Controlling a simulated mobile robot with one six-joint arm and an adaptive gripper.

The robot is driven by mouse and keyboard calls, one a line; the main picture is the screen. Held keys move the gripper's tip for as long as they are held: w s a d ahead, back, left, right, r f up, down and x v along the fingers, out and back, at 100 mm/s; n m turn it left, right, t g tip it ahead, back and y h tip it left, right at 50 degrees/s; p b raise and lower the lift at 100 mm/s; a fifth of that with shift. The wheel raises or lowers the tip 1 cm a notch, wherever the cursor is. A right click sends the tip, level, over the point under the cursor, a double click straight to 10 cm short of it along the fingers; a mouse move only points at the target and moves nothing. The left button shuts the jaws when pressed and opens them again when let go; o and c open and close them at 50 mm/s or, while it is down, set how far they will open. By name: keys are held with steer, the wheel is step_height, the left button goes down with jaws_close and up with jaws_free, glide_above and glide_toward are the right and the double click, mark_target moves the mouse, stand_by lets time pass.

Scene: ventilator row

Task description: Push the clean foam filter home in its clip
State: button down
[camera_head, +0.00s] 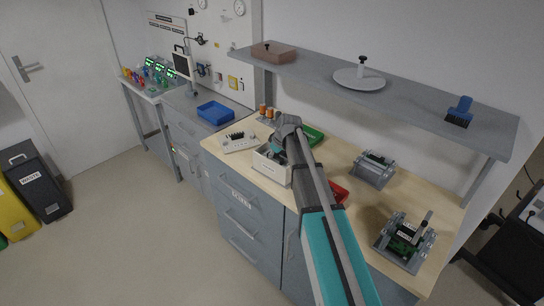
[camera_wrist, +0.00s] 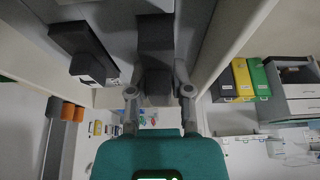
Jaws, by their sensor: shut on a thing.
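In the head view my gripper (camera_head: 277,148) points down at a white open-topped box (camera_head: 271,168) at the bench's front edge. In the wrist view my gripper (camera_wrist: 159,84) is shut on a dark grey block (camera_wrist: 155,48), which sits between the two fingers. I take the block to be the foam filter, but its texture is too dim to be sure. A black part with a pale label (camera_wrist: 85,55) is beside it, left of the fingers. I cannot make out the clip or whether the block touches it; my arm hides part of the box.
A white panel with black pegs (camera_head: 239,143) stands left of the box. Green (camera_head: 315,136) and red (camera_head: 340,193) trays flank my arm. Two grey fixtures (camera_head: 374,169) (camera_head: 405,240) stand to the right. A shelf (camera_head: 420,99) overhangs the back. A blue tray (camera_head: 215,113) is farther left.

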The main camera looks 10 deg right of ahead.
steer(key=shift+s+f, duration=0.15)
steer(key=shift+s, duration=0.05)
steer(key=c, duration=0.6)
jaws_free()
steer(key=shift+o, duration=0.7)
steer(key=shift+w+d+f, duration=0.1)
steer(key=shift+r+p, duration=0.3)
steer(key=shift+p, duration=0.05)
steer(key=shift+w+r+p, duration=0.2)
steer(key=shift+r+p, duration=3.05)
steer(key=shift+r, duration=0.05)
